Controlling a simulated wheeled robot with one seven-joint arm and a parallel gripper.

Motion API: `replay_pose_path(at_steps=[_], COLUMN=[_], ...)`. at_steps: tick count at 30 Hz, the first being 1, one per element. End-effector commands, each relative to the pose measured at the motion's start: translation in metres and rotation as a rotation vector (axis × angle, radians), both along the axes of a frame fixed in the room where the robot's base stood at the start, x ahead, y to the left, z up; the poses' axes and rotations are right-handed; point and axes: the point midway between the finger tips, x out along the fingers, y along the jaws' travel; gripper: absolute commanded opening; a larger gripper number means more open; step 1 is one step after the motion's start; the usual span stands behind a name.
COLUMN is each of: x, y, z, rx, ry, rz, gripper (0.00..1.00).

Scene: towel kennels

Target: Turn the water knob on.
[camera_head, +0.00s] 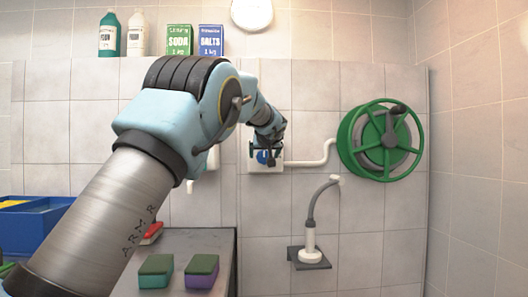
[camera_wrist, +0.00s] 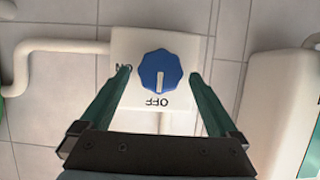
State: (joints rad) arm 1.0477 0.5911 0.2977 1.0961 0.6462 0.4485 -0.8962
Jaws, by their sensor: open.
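The blue water knob (camera_wrist: 160,75) sits on a white wall plate (camera_wrist: 190,47), with OFF and ON lettering upside down in the wrist view. Its white mark points down at OFF; ON is at the left, partly behind a fingertip. My gripper (camera_wrist: 160,88) is open, with one green finger on each side of the knob and visible gaps between fingers and knob. In the head view the knob (camera_head: 263,157) shows small beyond my arm, with my gripper (camera_head: 264,151) at it. I cannot tell how deep the fingertips reach.
A white pipe (camera_head: 315,162) runs from the plate to a green hose reel (camera_head: 381,140). A sprayer (camera_head: 310,245) stands on a wall bracket below. A white casing (camera_wrist: 285,115) is close at right in the wrist view. Sponges (camera_head: 155,271) lie on the counter (camera_head: 205,245).

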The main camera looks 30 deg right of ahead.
Motion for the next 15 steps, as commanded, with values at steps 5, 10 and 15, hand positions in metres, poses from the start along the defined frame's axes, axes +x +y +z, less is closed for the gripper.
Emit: replay_pose_path(at_steps=[5,10,15], x=[0.0053,0.0053,0.0052], y=[-0.0026,-0.0026,-0.0024], z=[-0.0026,-0.0031,-0.003], rx=[0.0,0.0,0.0], ry=[0.0,0.0,0.0], rz=[-0.001,-0.001,-0.001], gripper=[0.96,0.96,0.81])
